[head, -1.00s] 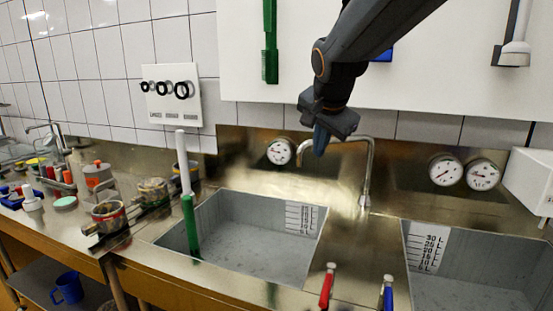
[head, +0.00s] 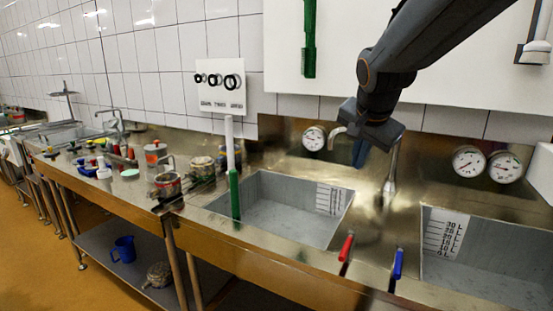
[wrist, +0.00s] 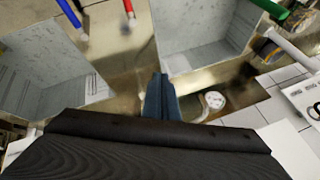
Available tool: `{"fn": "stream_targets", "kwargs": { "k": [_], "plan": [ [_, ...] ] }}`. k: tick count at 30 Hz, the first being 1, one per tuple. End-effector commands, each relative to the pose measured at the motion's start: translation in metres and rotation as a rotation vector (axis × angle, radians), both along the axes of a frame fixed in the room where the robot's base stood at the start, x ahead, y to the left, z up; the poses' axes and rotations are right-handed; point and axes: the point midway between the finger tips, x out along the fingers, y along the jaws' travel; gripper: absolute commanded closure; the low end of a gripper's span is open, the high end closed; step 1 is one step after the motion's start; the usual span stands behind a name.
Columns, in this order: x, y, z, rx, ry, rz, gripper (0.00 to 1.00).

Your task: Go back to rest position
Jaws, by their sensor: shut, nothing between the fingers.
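My gripper (head: 361,152) hangs at the end of my dark arm in the head view, in front of the steel backsplash and the tap, above the back right of the left sink. Its blue-grey fingers are together and empty. The fingers also show in the wrist view (wrist: 161,98), closed, with the dark wrist body below them. My gripper touches nothing that I can see.
A tap (head: 391,175), red handle (head: 346,247), blue handle (head: 398,264) and right sink (head: 490,283) are near. Pots and small tools stand on the left counter. A white panel (head: 400,60) hangs behind my arm.

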Motion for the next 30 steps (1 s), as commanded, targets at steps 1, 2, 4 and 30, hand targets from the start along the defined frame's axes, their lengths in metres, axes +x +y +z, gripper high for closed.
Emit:
{"fn": "stream_targets", "kwargs": {
  "k": [1,2,4,30],
  "plan": [
    [-0.004,-0.001,-0.007,-0.009,0.016,0.015,1.00],
    [-0.007,-0.002,-0.012,-0.016,0.024,0.027,1.00],
    [-0.015,-0.002,-0.026,-0.033,0.052,0.061,1.00],
    [-0.218,0.004,-0.231,-0.200,0.516,0.815,1.00]
  ]
}}
